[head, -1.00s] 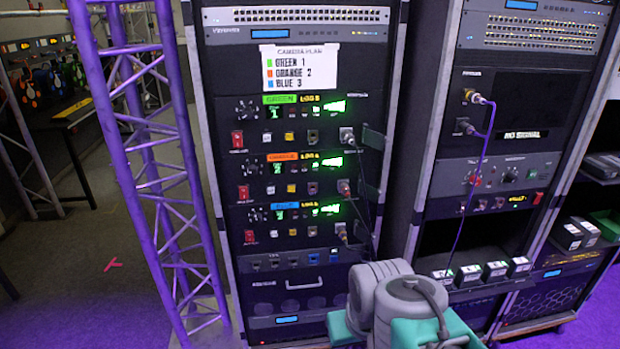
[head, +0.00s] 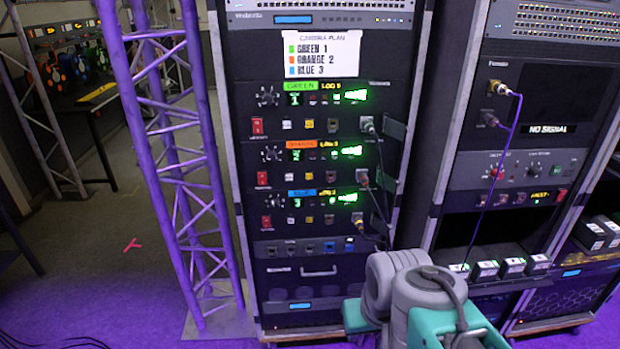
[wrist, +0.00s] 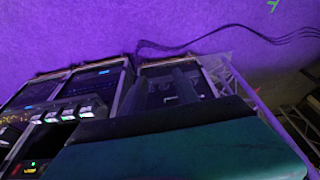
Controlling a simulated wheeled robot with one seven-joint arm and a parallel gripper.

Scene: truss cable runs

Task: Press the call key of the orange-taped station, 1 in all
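The orange-taped station (head: 322,151) is the middle of three stacked panels in the left rack, its orange label reading too small to be sure. Its lower row has a red rocker switch (head: 262,178), a pale key (head: 287,178), a yellow key (head: 309,177), a dark key (head: 332,176) and a plugged connector (head: 362,177). Which key is the call key is too small to read. My gripper (wrist: 168,88) seems to show only dimly in the wrist view, past a teal part of my arm. It is apart from the station; its opening is unclear.
The green-taped station (head: 322,97) is above and the blue-taped station (head: 322,203) below. Cables hang at their right. A camera plan sheet (head: 321,55) lists orange as 2. A purple truss (head: 180,170) stands left; another rack (head: 520,150) stands right. Floor at left is open.

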